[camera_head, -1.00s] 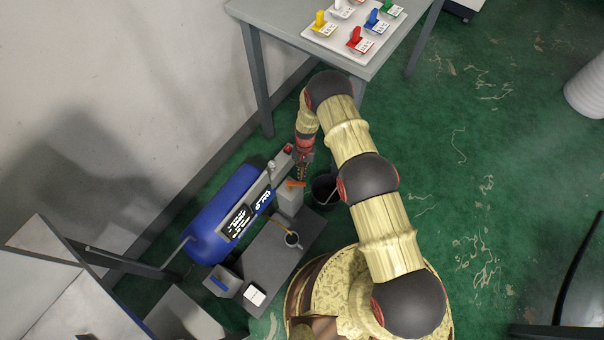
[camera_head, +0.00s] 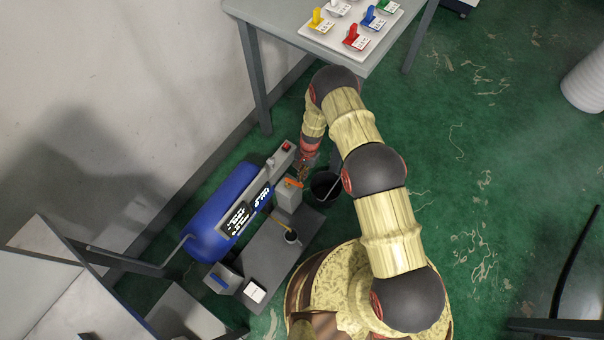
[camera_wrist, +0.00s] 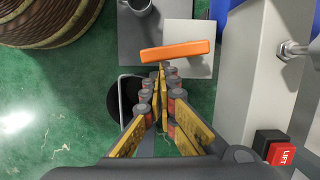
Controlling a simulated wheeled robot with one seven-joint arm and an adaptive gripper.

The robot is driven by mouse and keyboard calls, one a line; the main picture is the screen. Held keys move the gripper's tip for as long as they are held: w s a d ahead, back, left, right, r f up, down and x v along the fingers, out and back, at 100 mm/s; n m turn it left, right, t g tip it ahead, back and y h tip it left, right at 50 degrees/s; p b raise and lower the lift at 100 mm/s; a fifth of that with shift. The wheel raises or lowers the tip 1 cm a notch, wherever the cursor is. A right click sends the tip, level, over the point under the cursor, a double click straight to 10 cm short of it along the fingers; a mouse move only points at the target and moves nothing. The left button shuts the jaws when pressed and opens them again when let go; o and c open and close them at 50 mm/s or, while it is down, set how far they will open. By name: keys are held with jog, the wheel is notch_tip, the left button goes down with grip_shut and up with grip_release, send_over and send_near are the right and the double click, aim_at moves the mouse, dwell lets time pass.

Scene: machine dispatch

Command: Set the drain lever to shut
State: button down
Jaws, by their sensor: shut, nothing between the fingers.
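The drain lever is an orange bar (camera_wrist: 176,50) on top of a light grey block (camera_wrist: 190,32). In the head view the orange lever (camera_head: 293,183) sits on its block (camera_head: 288,196) beside the blue machine (camera_head: 217,212). My gripper (camera_wrist: 160,70) is shut and empty, its fingertips close to the near edge of the bar around its middle. I cannot tell whether they touch it. In the head view my gripper (camera_head: 302,175) is just beyond the lever, partly hidden by its own wrist.
A black bucket (camera_head: 324,187) stands right of the lever block. A red LIFT button (camera_wrist: 282,151) and a metal fitting (camera_wrist: 290,50) are on the machine's grey post. A cup (camera_head: 291,237) stands on the grey plate (camera_head: 262,262). A table with coloured levers (camera_head: 381,62) stands at the back.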

jog(key=shift+s+m, duration=0.3)
jog(key=shift+m, duration=0.1)
jog(key=shift+w, duration=0.15)
dwell(0.4)
